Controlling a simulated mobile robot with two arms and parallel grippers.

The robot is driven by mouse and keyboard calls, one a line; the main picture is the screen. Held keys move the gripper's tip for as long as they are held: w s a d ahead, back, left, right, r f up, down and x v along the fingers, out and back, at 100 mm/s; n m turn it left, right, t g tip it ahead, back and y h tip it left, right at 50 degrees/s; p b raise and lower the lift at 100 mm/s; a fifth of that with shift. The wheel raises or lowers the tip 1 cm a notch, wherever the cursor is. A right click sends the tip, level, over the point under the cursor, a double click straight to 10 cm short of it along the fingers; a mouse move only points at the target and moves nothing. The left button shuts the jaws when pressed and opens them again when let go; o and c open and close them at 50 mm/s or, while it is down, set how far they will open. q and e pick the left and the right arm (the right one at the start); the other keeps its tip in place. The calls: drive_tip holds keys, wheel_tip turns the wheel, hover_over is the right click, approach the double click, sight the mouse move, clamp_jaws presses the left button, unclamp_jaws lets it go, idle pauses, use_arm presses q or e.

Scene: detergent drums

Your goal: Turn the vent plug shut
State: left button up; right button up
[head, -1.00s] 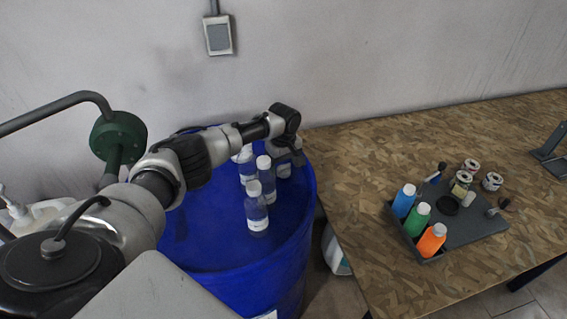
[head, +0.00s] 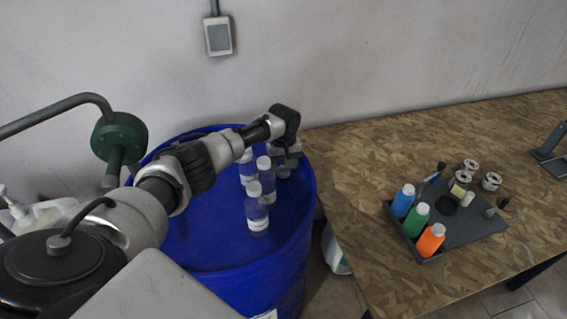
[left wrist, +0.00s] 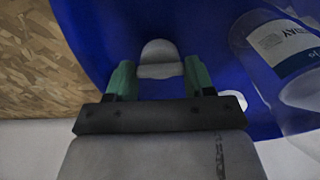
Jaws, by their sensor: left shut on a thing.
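The blue drum (head: 225,255) stands upright, its lid facing up. My left gripper (head: 286,160) points down at the far right part of the lid, partly hidden by its own wrist. In the left wrist view, my left gripper (left wrist: 160,76) has green-padded fingers on both sides of a pale grey plug (left wrist: 159,56) and is shut on it. The plug sits against the blue lid; in the head view I cannot make it out behind the gripper. My right gripper is not in view.
Several clear bottles with white caps (head: 256,210) stand on the lid near the gripper; one bottle (left wrist: 285,45) is close at its right in the wrist view. A wooden table (head: 370,160) beside the drum holds a dark tray (head: 475,228) with coloured bottles and jars.

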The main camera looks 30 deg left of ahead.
sight(283, 166)
use_arm(q)
drive_tip(key=o, duration=0.9)
wheel_tip(283, 166, up, 11)
drive_tip(key=shift+f+b, duration=0.1)
drive_tip(key=shift+b, duration=0.6)
